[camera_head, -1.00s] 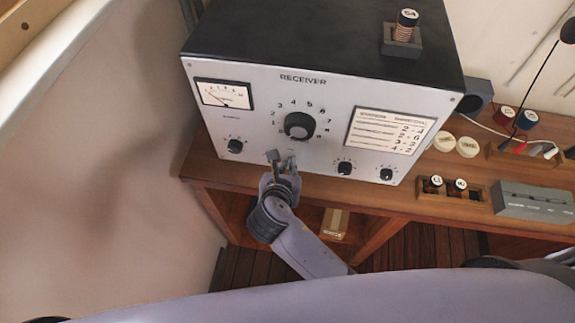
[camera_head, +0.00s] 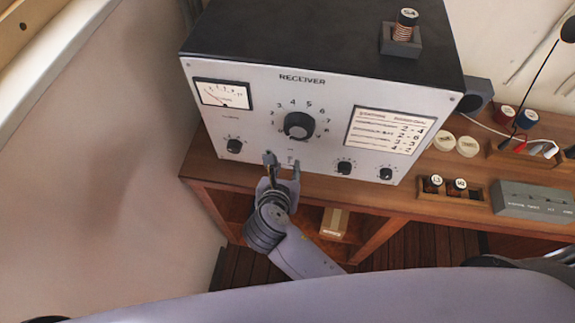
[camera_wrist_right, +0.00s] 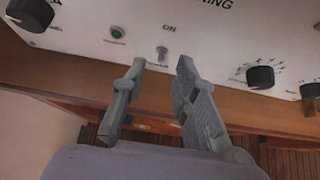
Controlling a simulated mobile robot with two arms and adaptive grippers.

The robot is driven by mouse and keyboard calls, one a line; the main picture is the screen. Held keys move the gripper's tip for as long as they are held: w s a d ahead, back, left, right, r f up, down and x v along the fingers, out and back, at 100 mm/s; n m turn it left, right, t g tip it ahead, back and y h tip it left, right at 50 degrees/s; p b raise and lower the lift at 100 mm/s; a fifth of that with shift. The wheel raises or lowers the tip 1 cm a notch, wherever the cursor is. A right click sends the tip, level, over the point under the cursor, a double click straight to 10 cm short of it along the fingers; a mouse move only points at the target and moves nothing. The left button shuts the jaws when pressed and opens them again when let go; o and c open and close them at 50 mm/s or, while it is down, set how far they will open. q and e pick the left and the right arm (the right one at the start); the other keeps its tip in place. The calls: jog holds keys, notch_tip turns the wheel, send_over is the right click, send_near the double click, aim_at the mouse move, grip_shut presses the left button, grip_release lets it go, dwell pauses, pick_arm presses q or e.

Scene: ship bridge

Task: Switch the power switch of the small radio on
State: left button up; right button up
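The radio is a box marked RECEIVER (camera_head: 235,125), with a pale front panel and black top, standing on the wooden desk. Its small toggle switch (camera_wrist_right: 162,53) shows in the wrist view low on the panel, under the label ON; I cannot tell its position for sure. A green lamp (camera_wrist_right: 117,33) sits left of it. My right gripper (camera_head: 283,165) is at the panel's lower edge in the head view. In the wrist view its two fingers (camera_wrist_right: 161,63) are apart, one on each side below the switch, with nothing between them. Contact cannot be told. My left gripper is out of view.
A large tuning knob (camera_head: 299,126) is above the switch, with smaller knobs (camera_head: 344,168) to the right. A coil (camera_head: 404,26) stands on top of the receiver. The desk (camera_head: 400,200) holds more coils and a grey box (camera_head: 533,201) at right.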

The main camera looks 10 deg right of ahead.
jog(key=v, duration=0.9)
jog(key=shift+s+r, duration=0.15)
jog(key=shift+s, duration=0.05)
notch_tip(320, 180, down, 24)
jog(key=m+g+y+b, duration=0.2)
jog(key=m+g+b, duration=0.1)
jog(key=m+b, duration=0.15)
jog(key=s+d+f+m+g+b, duration=0.1)
jog(key=s+d+f+m+b, duration=0.15)
jog(key=f, duration=0.65)
jog(key=s+d+f+m+g+b, duration=0.1)
jog(key=s+d+f+m+g, duration=0.2)
jog(key=f, duration=0.6)
jog(key=s+d+f+m+g+b, duration=0.1)
jog(key=s+d+f+m+b, duration=0.2)
jog(key=s+d+f+m, duration=0.4)
jog(key=s+d+f+m+g+y+b, duration=0.1)
jog(key=s+d+f+m+b, duration=0.2)
jog(key=s+d+f+m, duration=0.5)
jog(key=s+f+m, duration=0.5)
jog(key=s+f, duration=0.2)
